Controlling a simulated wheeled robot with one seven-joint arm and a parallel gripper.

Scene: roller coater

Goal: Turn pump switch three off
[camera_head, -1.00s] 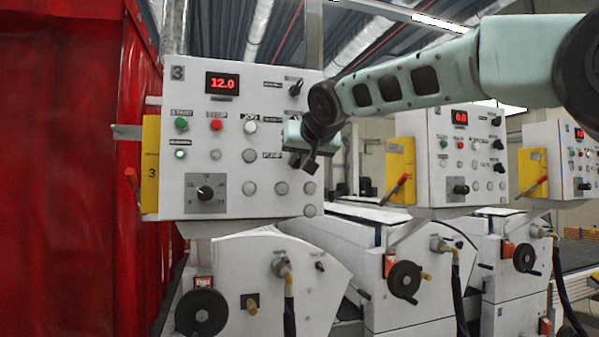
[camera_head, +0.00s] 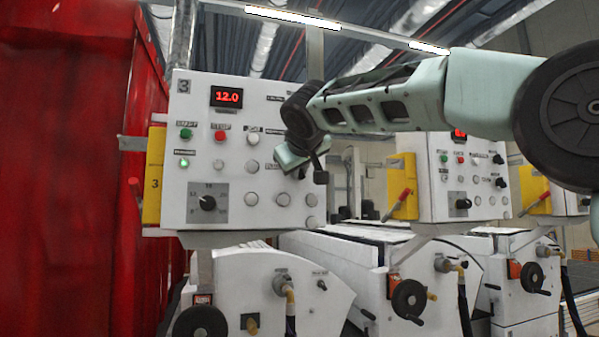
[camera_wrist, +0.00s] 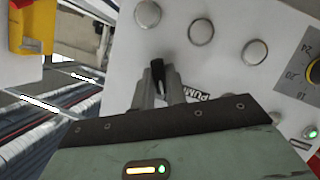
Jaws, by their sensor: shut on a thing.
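The white control panel (camera_head: 240,180) marked 3 has a red display reading 12.0. My gripper (camera_wrist: 156,84) is at the panel's right side, beside the label PUMP (camera_wrist: 195,97). In the wrist view its grey fingers are shut around a small black switch handle (camera_wrist: 160,72), which shows between the fingertips. In the head view my gripper (camera_head: 302,158) and wrist cover this switch, so its position cannot be read there.
Another panel (camera_head: 465,185) stands to the right.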

